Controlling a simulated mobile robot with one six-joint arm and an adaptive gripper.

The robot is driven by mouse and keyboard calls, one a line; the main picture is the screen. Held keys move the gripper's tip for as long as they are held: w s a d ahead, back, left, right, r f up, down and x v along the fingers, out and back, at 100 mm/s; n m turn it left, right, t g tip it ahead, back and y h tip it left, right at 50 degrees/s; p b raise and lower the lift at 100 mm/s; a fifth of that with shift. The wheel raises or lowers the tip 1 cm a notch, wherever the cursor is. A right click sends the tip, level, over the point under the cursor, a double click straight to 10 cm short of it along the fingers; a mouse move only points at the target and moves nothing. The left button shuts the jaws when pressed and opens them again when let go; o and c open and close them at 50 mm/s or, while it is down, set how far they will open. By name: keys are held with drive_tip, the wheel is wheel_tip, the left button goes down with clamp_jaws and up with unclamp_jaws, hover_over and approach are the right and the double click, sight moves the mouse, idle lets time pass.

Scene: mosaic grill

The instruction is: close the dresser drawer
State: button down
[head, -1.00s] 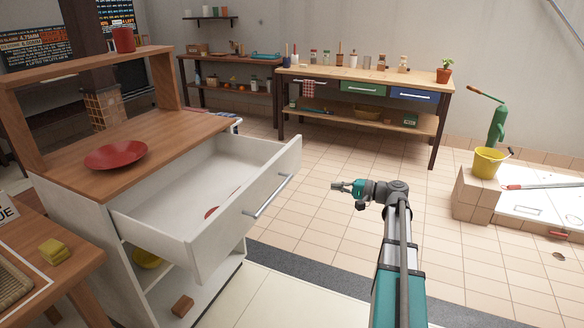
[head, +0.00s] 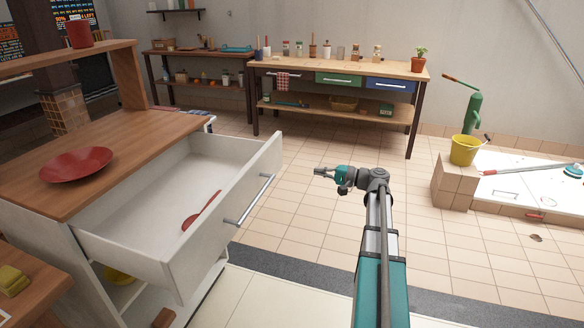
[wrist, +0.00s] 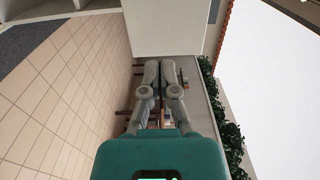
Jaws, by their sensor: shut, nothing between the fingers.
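The white dresser drawer (head: 221,221) is pulled far out of the wooden-topped dresser (head: 120,150) at the left of the head view. Its front panel carries a long metal handle (head: 250,199). A red utensil (head: 202,210) lies inside the drawer. My gripper (head: 318,172) is shut and empty. In the head view it appears right of the drawer front, pointing left, with a gap between them. In the wrist view my gripper (wrist: 152,70) has its fingers together, and a pale panel across the top may be the drawer.
A red plate (head: 76,165) sits on the dresser top. A workbench (head: 340,70) stands at the back. A yellow bucket (head: 464,150) rests on a tiled block (head: 452,184) at the right. Tiled floor (head: 300,225) is clear around my arm.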

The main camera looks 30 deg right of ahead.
sight(274, 163)
drive_tip(key=x, duration=1.4)
drive_tip(key=shift+s, duration=0.1)
idle(0.4)
